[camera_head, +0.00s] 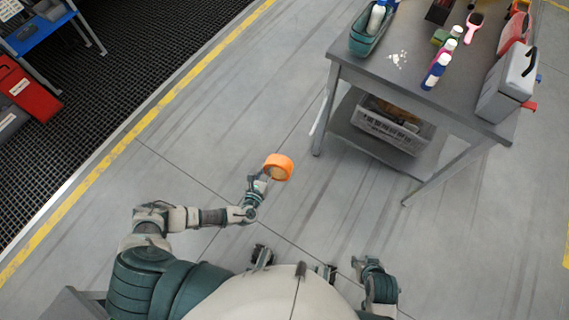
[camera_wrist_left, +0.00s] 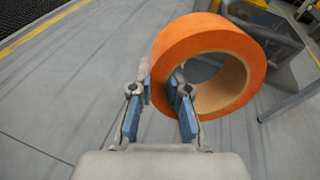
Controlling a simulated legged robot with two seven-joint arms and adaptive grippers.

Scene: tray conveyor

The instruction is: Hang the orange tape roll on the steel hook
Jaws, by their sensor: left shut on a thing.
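The orange tape roll (camera_head: 284,162) is held out over the grey floor, in front of my body. In the left wrist view the roll (camera_wrist_left: 212,35) is large, with its open core facing the camera at a slant. My left gripper (camera_head: 264,181) is shut on the roll's wall. In the left wrist view the gripper (camera_wrist_left: 161,92) has one finger outside the ring and the other inside the core. My right arm shows at the lower right of the head view, but I cannot make out its gripper. I cannot make out a steel hook in either view.
A grey metal table (camera_head: 390,87) stands at the upper right with bottles, a teal bin (camera_head: 362,45) and a grey case (camera_head: 500,90). A grey crate (camera_head: 385,130) sits on its lower shelf. Red boxes (camera_head: 28,90) are at the upper left. The floor between is clear.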

